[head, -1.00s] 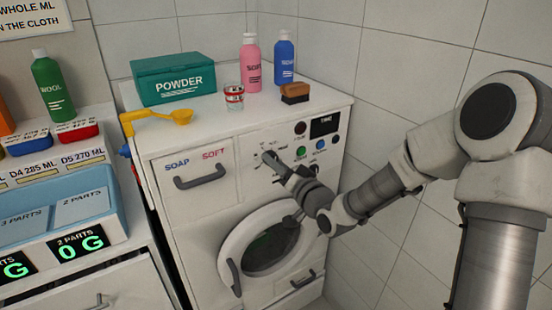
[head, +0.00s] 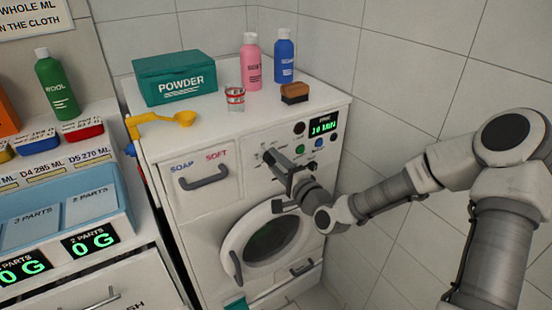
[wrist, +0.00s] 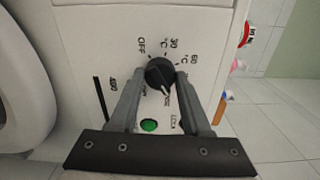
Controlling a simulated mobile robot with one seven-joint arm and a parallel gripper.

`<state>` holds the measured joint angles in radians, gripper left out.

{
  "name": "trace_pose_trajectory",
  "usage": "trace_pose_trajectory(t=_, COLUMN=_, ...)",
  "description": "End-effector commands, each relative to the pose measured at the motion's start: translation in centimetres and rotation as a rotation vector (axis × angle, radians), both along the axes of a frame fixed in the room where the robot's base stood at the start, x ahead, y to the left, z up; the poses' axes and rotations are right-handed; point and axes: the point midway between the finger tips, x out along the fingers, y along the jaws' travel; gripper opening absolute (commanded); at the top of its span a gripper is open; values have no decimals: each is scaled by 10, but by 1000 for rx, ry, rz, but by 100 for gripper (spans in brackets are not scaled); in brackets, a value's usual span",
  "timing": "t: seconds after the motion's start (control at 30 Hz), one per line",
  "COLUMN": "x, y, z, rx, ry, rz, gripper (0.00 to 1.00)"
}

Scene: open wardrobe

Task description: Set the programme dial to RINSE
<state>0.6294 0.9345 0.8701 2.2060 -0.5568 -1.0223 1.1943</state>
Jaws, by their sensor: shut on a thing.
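The programme dial (wrist: 160,72) is a round black knob on the white front panel of the washing machine (head: 205,240). In the wrist view, printed marks around it include OFF, 30°C and 60°C. Its pale pointer faces down in the picture, toward a partly hidden label whose visible letters look like the end of RINSE. My gripper (wrist: 160,77) is shut on the dial, one finger on each side. In the head view my gripper (head: 269,157) is at the panel and mostly covers the dial. A small display (head: 324,129) above right reads 20 MIN in green.
A green button (wrist: 149,125) sits close to the fingers. The round door (head: 268,246) is below my gripper, and the drawer handle (head: 203,178) is to its left. Bottles, a powder box (head: 178,77), a glass (head: 235,98) and a brush (head: 295,93) stand on top. A tiled wall is right.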

Motion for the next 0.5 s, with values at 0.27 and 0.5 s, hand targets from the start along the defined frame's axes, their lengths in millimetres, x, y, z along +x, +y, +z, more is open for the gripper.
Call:
trace_pose_trajectory(t=0.27, x=1, y=0, z=3, rx=149, ry=95, rz=-1, gripper=0)
trace_pose_trajectory(t=0.5, x=1, y=0, z=2, rx=216, ry=138, rz=-2, gripper=0)
